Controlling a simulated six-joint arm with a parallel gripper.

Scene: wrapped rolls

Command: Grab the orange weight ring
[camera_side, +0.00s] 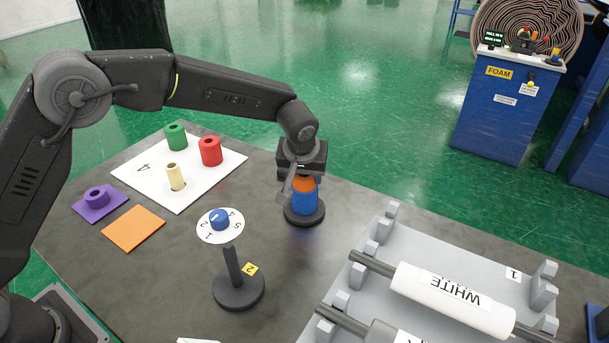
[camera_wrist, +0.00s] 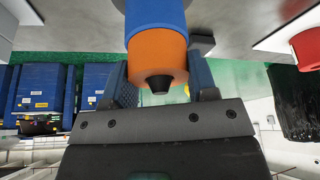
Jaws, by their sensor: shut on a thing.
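The orange weight ring (camera_side: 303,184) sits on top of a blue ring (camera_side: 305,202) on a post with a round black base (camera_side: 305,216). My gripper (camera_side: 300,186) is down over this stack from above and is shut on the orange ring. In the wrist view the orange ring (camera_wrist: 157,56) lies between the two fingers of my gripper (camera_wrist: 158,78), with the blue ring (camera_wrist: 155,15) directly against it. The dark tip of the post (camera_wrist: 159,83) shows through the orange ring's hole. Part of the orange ring is hidden by a finger in the side view.
A white sheet (camera_side: 150,187) holds green, red and cream rings. A purple ring (camera_side: 97,196) and an orange square (camera_side: 133,228) lie left. A grey roll rack (camera_side: 395,249) is at right.

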